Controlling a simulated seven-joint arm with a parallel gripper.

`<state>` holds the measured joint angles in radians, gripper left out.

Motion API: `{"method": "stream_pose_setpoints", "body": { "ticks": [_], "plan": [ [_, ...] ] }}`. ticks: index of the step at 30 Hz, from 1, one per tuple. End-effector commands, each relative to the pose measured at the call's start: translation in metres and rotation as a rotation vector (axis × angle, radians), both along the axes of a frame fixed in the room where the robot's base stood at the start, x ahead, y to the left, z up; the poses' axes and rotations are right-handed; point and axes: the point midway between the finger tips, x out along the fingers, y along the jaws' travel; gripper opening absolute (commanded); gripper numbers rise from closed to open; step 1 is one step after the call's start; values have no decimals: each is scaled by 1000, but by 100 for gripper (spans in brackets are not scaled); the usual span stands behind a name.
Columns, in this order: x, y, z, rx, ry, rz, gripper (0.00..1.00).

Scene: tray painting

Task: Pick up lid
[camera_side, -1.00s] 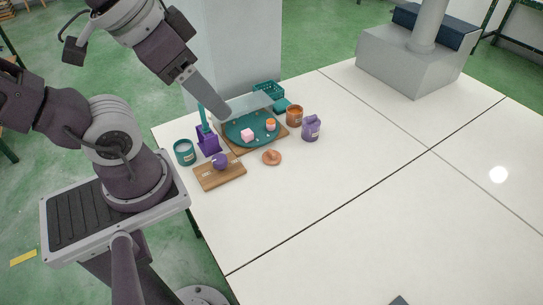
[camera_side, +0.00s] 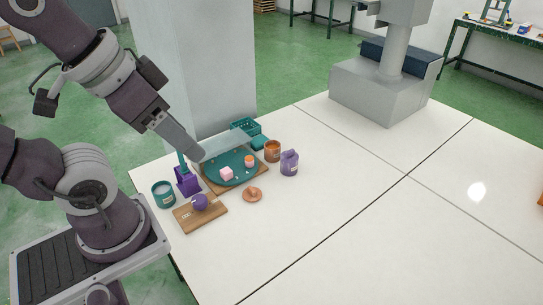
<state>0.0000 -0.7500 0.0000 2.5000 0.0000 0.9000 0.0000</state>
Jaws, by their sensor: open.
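A small terracotta-orange disc with a raised knob, which looks like the lid (camera_side: 252,194), lies flat on the white table in front of the teal tray. My gripper (camera_side: 197,154) is above the far left part of the tray, left of and behind the lid and apart from it. It is open, though its fingers are seen edge-on and the gap between them is hard to see. I see nothing held in it. The teal round tray (camera_side: 215,179) rests on a brown board and holds a pink block (camera_side: 226,174) and an orange-and-pink piece (camera_side: 249,161).
An orange pot (camera_side: 272,151) and a purple jug (camera_side: 289,163) stand right of the tray. A teal can (camera_side: 163,194), a purple holder (camera_side: 188,182) and a wooden board (camera_side: 190,219) with a purple ball (camera_side: 199,202) are at left.

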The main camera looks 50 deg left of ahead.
Motion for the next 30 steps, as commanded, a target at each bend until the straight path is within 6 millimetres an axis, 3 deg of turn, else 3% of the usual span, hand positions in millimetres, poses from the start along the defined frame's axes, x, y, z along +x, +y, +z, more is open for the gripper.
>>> {"method": "stream_pose_setpoints", "body": {
  "ticks": [11,14,17,20,24,27,30],
  "plan": [
    [3,1,0,12,6,-10,37],
    [28,12,-4,101,61,-96,37],
    [78,35,-22,250,170,-300,37],
    [128,64,-59,362,284,-564,37],
    [178,103,-140,422,399,-965,37],
    [195,123,-202,414,422,-1223,37],
    [200,133,-251,398,409,-1406,37]
  ]
}}
